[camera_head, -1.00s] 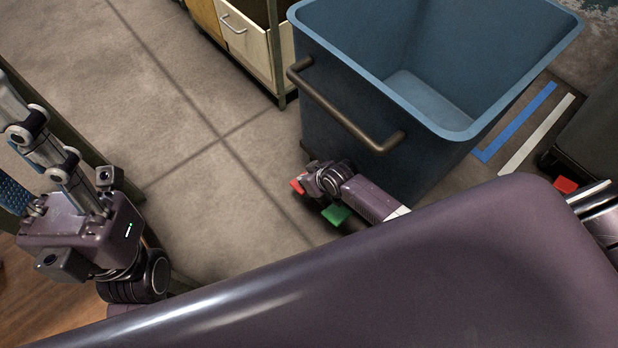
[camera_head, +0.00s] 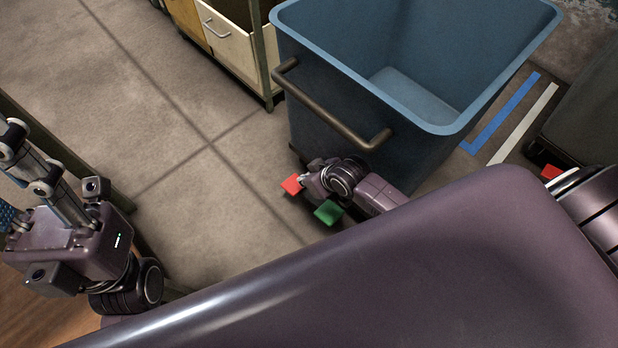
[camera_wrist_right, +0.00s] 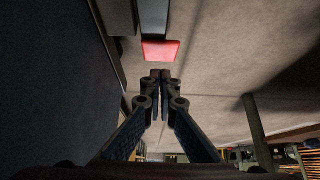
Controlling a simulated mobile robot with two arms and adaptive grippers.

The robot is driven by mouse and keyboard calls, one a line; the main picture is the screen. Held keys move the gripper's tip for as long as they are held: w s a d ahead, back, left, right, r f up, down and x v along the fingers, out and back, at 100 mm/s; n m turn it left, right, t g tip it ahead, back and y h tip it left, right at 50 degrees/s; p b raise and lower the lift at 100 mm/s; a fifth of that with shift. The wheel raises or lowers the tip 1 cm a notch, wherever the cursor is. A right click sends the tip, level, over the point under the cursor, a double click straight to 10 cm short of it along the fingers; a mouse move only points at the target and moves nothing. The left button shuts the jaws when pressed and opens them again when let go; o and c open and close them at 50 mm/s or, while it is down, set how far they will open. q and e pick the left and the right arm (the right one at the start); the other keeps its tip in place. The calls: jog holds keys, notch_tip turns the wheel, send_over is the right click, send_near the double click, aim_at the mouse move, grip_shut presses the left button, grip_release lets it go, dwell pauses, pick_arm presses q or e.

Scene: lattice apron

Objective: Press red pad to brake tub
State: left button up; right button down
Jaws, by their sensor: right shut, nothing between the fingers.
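The blue tub (camera_head: 345,95) stands on the floor with a dark handle bar (camera_head: 325,105) on its near side. The red pad (camera_head: 292,185) is low by the tub's near corner, with a green pad (camera_head: 328,212) nearer me. My right gripper (camera_head: 305,179) is shut and empty, low beside the tub, its tips close to the red pad. In the right wrist view the red pad (camera_wrist_right: 160,50) appears just beyond the closed fingertips (camera_wrist_right: 160,74); I cannot tell whether they touch. My left gripper (camera_head: 25,165) is partly in view at the left edge, its fingers cut off.
A drawer cabinet (camera_head: 225,40) stands behind the tub at the left. A dark bin (camera_head: 590,110) with another red pad (camera_head: 551,172) is at right, past blue (camera_head: 500,115) and white floor stripes. The floor (camera_head: 150,110) left of the tub is clear.

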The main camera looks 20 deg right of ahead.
jog(key=shift+v, duration=1.75)
